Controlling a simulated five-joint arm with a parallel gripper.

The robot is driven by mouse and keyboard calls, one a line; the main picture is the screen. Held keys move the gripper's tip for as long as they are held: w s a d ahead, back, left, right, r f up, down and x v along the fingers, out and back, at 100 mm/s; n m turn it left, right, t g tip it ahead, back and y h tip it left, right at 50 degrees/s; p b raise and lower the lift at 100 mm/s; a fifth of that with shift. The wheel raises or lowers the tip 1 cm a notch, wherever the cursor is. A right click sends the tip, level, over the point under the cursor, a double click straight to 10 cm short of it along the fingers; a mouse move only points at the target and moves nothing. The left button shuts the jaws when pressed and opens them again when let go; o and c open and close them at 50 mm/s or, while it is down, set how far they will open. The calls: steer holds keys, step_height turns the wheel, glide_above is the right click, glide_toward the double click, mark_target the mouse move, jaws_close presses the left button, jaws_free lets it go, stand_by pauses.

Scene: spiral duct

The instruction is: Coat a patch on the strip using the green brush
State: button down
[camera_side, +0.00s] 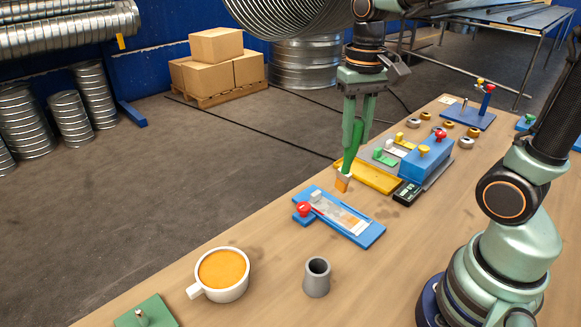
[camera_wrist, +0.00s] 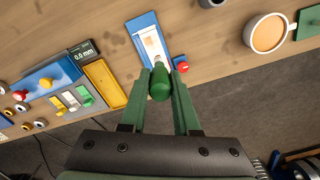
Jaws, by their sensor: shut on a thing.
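My gripper (camera_side: 357,118) is shut on the green brush (camera_side: 352,145), which hangs bristles-down with an orange tip. The brush tip is in the air behind the strip's board in the side view, apart from the strip. In the wrist view the green handle (camera_wrist: 160,85) sits between my fingers (camera_wrist: 162,76) and hides its own bristles. The pale strip (camera_side: 338,213) lies on a blue board (camera_side: 371,236), with a red knob (camera_side: 304,208) at its left end. The strip also shows in the wrist view (camera_wrist: 152,45). A white mug (camera_side: 231,292) holds orange liquid (camera_side: 222,268).
A grey cup (camera_side: 317,279) stands in front of the board. A green plate (camera_side: 150,315) lies by the near edge. Bare table separates mug and board.

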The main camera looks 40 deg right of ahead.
steer(key=shift+s+a+f, duration=0.8)
steer(key=shift+s+f, duration=0.8)
steer(key=shift+f, duration=2.1)
steer(key=shift+d+f, duration=0.55)
steer(key=shift+d, duration=2.5)
steer(key=shift+a, duration=3.15)
steer(key=shift+w+d, duration=0.65)
steer(key=shift+d, duration=2.4)
steer(key=shift+a, duration=2.9)
step_height(320, 180, up, 8)
